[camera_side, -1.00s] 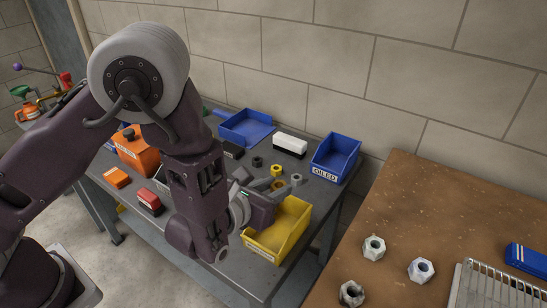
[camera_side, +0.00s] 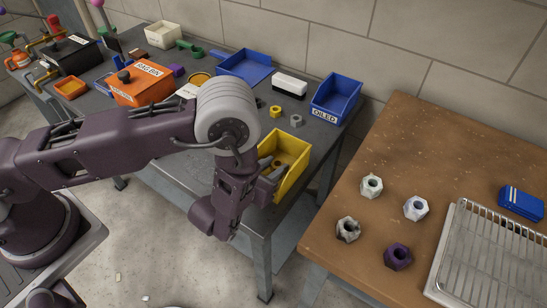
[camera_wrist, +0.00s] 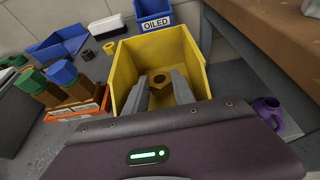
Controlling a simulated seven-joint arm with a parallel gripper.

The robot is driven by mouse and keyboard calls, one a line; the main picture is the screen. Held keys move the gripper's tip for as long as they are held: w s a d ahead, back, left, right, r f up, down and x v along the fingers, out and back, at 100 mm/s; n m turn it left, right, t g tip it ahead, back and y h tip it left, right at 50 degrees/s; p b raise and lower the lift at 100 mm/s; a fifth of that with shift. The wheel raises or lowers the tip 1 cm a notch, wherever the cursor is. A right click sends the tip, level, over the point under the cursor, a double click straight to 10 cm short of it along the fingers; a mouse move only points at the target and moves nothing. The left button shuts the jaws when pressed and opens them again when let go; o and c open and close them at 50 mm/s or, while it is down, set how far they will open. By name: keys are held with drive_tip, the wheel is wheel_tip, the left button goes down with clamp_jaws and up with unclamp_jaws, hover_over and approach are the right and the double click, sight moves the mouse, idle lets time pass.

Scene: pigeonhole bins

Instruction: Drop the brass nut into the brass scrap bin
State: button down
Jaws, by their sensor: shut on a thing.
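My gripper (camera_wrist: 162,88) is shut on a brass nut (camera_wrist: 160,92); the nut's dark hole shows between the fingertips in the wrist view. The fingers and nut are over the open mouth of a yellow bin (camera_wrist: 129,70), inside its outline. How far the nut is above the bin floor is hard to tell. In the side view, the yellow bin (camera_side: 297,148) stands near the bench's right end, with my gripper (camera_side: 271,166) reaching in from the left. No label on this bin is readable now.
A blue OILED bin (camera_side: 337,97) stands behind the yellow one. A yellow nut (camera_side: 276,111) and a grey nut (camera_side: 296,120) lie on the bench. An orange bin (camera_side: 143,83) is farther left. A wooden table (camera_side: 460,145) with several nuts and a wire rack (camera_side: 490,260) is at right.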

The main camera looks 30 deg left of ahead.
drive_tip(key=shift+f, duration=0.15)
drive_tip(key=c, duration=1)
unclamp_jaws()
drive_tip(key=shift+o, duration=0.2)
drive_tip(key=s, duration=0.3)
drive_tip(key=shift+s, duration=0.3)
drive_tip(key=shift+s+f, duration=0.1)
drive_tip(key=shift+f, duration=0.05)
drive_tip(key=v, duration=0.6)
drive_tip(key=shift+s+r, duration=0.2)
drive_tip(key=shift+r, duration=0.45)
